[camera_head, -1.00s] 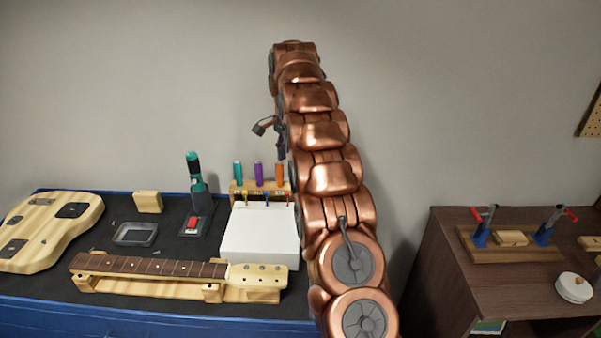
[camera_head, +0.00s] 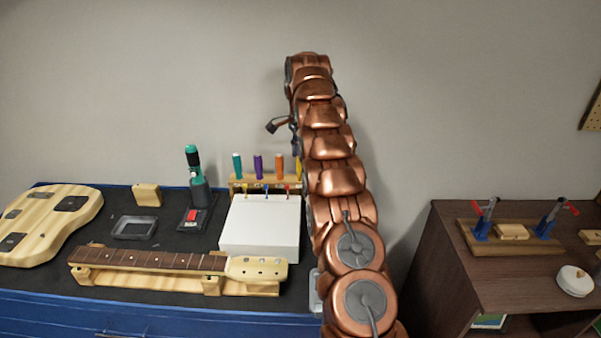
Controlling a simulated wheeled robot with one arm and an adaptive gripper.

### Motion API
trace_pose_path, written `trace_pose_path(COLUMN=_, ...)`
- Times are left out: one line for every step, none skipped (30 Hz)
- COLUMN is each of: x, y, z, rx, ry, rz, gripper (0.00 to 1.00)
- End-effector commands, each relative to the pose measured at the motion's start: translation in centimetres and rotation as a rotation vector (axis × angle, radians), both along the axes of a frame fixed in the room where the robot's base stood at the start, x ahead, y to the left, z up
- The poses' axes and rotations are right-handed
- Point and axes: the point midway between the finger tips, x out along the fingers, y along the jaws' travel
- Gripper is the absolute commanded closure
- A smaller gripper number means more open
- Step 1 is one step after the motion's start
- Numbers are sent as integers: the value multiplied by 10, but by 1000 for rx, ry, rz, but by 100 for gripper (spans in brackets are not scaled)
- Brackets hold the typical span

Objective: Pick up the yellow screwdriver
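The yellow screwdriver (camera_head: 298,168) stands upright at the right end of a wooden rack (camera_head: 236,184). Only a strip of its handle shows; my copper arm covers the rest. Teal (camera_head: 237,165), purple (camera_head: 258,166) and orange (camera_head: 279,166) screwdrivers stand to its left in the same rack. My gripper (camera_head: 277,125) is mostly hidden behind my arm. One dark finger part sticks out to the left, above the orange and yellow handles and apart from them. Its opening cannot be seen.
A white box (camera_head: 260,228) with small coloured tools along its back stands in front of the rack. A brown cabinet (camera_head: 440,250) stands right.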

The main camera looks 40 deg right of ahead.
Motion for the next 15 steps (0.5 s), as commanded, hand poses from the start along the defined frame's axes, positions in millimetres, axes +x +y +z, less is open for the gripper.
trace_pose_path(x=0, y=0, z=1, rx=0, ry=0, rz=0, gripper=46)
trace_pose_path(x=0, y=0, z=1, rx=0, ry=0, rz=0, gripper=46)
trace_pose_path(x=0, y=0, z=0, rx=0, ry=0, rz=1, gripper=46)
trace_pose_path(x=-1, y=0, z=0, rx=0, ry=0, rz=1, gripper=46)
trace_pose_path(x=-1, y=0, z=-1, rx=0, ry=0, rz=1, gripper=46)
trace_pose_path(x=-1, y=0, z=-2, rx=-1, ry=0, rz=1, gripper=46)
trace_pose_path(x=-1, y=0, z=-3, rx=-1, ry=0, rz=1, gripper=46)
trace_pose_path(x=-1, y=1, z=-5, rx=-1, ry=0, rz=1, gripper=46)
trace_pose_path(x=-2, y=1, z=-6, rx=-1, ry=1, rz=0, gripper=46)
trace_pose_path(x=-2, y=1, z=-7, rx=-1, ry=0, rz=0, gripper=46)
trace_pose_path(x=-2, y=1, z=-8, rx=-1, ry=1, rz=0, gripper=46)
trace_pose_path(x=-3, y=1, z=-10, rx=-1, ry=0, rz=-1, gripper=46)
trace_pose_path(x=-3, y=1, z=-12, rx=-1, ry=1, rz=0, gripper=46)
trace_pose_path(x=-3, y=2, z=-14, rx=-1, ry=1, rz=0, gripper=46)
trace_pose_path(x=-3, y=2, z=-16, rx=0, ry=1, rz=0, gripper=46)
